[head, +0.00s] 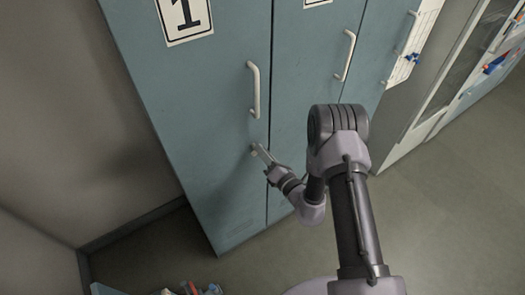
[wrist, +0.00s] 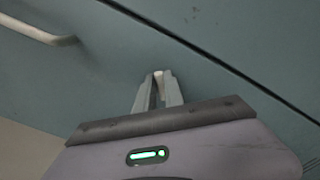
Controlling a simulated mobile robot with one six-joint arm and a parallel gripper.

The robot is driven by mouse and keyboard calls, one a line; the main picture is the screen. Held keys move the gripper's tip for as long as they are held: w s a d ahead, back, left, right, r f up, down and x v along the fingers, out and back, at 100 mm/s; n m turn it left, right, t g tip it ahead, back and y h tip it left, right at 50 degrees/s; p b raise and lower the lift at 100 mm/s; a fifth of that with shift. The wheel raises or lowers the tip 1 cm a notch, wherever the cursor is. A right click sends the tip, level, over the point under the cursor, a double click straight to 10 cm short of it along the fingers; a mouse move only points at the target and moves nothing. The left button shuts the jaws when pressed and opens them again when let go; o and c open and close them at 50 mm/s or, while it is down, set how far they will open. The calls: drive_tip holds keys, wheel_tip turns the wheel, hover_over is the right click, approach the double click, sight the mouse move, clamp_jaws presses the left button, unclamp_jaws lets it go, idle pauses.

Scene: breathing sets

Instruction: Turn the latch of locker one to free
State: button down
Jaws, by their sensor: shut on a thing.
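Locker one (head: 200,110) is a tall blue-grey door with a "1" label (head: 185,16) near its top and a white bar handle (head: 254,90) at its right side. The latch (head: 254,151) is a small pale piece below the handle, mostly covered by my gripper. My gripper (head: 260,149) reaches the door there. In the wrist view, my gripper (wrist: 160,78) has its fingertips closed together on the small white latch (wrist: 158,74). The door looks shut. Which way the latch is turned cannot be told.
A second locker (head: 310,60) with its own handle (head: 345,55) stands directly to the right. Farther right are a paper sheet (head: 415,40) and a blue latch or clip (head: 411,58). Colourful items lie at the bottom left (head: 190,289). The floor on the right is clear.

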drive_tip(key=shift+d+f+m+p, duration=0.1)
drive_tip(key=shift+f+m+p, duration=0.15)
drive_tip(key=shift+m, duration=1.65)
drive_tip(key=shift+f+m+p, duration=0.15)
drive_tip(key=shift+m+p, duration=0.05)
drive_tip(key=shift+m, duration=2)
drive_tip(key=c, duration=1.4)
unclamp_jaws()
drive_tip(key=shift+c, duration=0.2)
drive_tip(key=shift+d, duration=0.1)
drive_tip(key=p+v, duration=0.1)
drive_tip(key=v, duration=1.6)
